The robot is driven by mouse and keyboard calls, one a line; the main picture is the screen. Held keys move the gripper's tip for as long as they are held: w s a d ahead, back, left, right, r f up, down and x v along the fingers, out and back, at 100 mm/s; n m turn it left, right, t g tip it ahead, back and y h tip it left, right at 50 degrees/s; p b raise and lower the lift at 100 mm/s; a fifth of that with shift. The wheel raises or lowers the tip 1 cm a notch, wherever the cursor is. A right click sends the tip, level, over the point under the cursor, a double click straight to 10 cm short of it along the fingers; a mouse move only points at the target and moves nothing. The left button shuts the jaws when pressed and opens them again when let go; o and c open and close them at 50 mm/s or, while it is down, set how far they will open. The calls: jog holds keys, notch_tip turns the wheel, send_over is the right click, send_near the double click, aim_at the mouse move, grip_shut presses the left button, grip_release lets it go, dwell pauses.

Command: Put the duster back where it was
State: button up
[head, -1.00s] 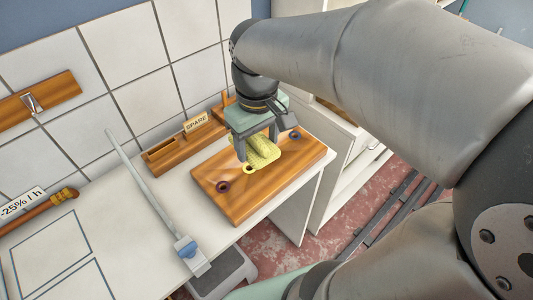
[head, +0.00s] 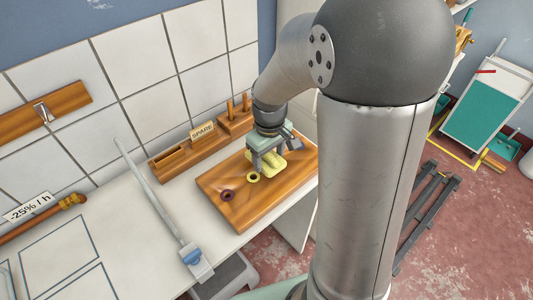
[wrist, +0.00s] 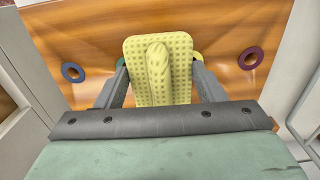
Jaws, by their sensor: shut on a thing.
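The duster (head: 277,157) is a yellow dotted pad with a raised ridge, which I take to be the task's object. It also shows in the wrist view (wrist: 158,72). My gripper (head: 266,168) is shut on it, with one finger on each side, over the wooden board (head: 229,208). I cannot tell whether the pad touches the board. The board carries a maroon ring (head: 227,195), a yellow ring (head: 253,177) and a blue ring (wrist: 72,72). A teal ring (wrist: 120,62) is partly hidden by a finger.
A wooden rack marked SPARE (head: 190,150) stands behind the board by the tiled wall. A grey bar with a blue clamp (head: 193,254) lies left of the board. A brush-like wooden stick (head: 45,212) lies far left. Outlined areas (head: 55,245) on the counter are bare.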

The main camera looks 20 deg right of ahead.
aim_at(269, 163)
jog(key=shift+w+d+f, duration=0.1)
jog(key=shift+w+f, duration=0.1)
jog(key=shift+f, duration=0.15)
jog(key=shift+w+f, duration=0.1)
jog(key=shift+f, duration=1.5)
jog(key=shift+f, duration=0.1)
jog(key=o, duration=0.9)
